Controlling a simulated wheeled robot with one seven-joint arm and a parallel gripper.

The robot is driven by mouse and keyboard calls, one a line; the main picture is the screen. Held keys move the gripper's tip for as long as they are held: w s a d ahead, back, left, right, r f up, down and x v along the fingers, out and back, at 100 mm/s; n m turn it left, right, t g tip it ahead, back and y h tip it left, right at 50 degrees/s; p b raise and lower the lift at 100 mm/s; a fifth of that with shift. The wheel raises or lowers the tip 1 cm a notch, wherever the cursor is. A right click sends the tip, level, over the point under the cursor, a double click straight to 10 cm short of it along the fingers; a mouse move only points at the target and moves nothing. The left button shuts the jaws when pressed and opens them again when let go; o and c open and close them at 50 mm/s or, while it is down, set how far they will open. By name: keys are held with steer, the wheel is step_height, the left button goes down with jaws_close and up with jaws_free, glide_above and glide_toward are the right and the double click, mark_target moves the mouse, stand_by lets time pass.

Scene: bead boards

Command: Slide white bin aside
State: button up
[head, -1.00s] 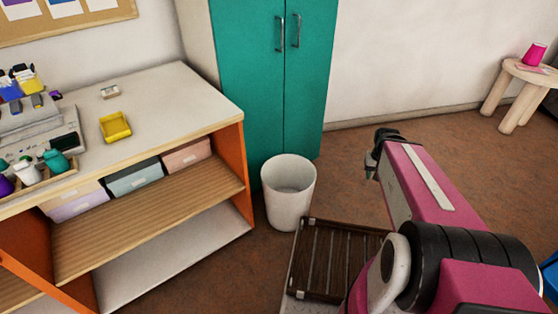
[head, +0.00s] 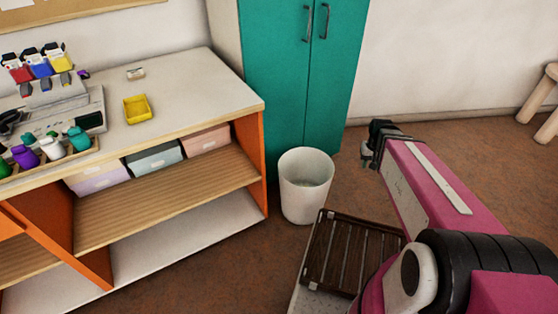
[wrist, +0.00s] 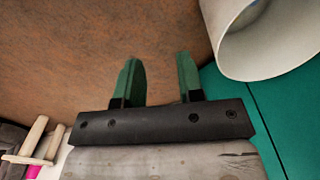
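The white bin (head: 305,190) stands upright on the brown floor, in front of the teal cabinet and just right of the shelf unit's orange end. It looks empty or nearly so. In the head view my gripper (head: 368,152) is to the right of the bin, apart from it, at the end of my pink arm. In the wrist view the two green fingers of my gripper (wrist: 160,80) stand apart with nothing between them. The bin's rim (wrist: 262,72) shows at the upper right of that view, clear of the fingers.
The teal cabinet (head: 290,75) is behind the bin. The shelf unit (head: 190,85) stands left, with a yellow tray (head: 137,108) on top. A dark slatted rack (head: 350,250) lies in front of the bin. Floor is open to the right, towards a wooden stool (head: 546,100).

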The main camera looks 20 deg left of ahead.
steer(key=w+a+f+n, duration=0.2)
steer(key=a+f, duration=0.1)
steer(key=a, duration=0.7)
steer(key=w+a+f+n, duration=0.1)
steer(key=w+a+f, duration=0.15)
steer(key=a, duration=0.75)
steer(key=n, duration=0.3)
glide_above(280, 175)
steer(key=f, duration=0.5)
steer(key=shift+w, duration=0.3)
steer(key=shift+s+a+f, duration=0.1)
steer(key=shift+s+a, duration=0.1)
steer(key=shift+a, duration=0.15)
steer(key=f, duration=1)
steer(key=shift+w+d+f, duration=0.25)
steer(key=shift+d+f, duration=0.05)
steer(key=shift+f, duration=0.1)
jaws_close()
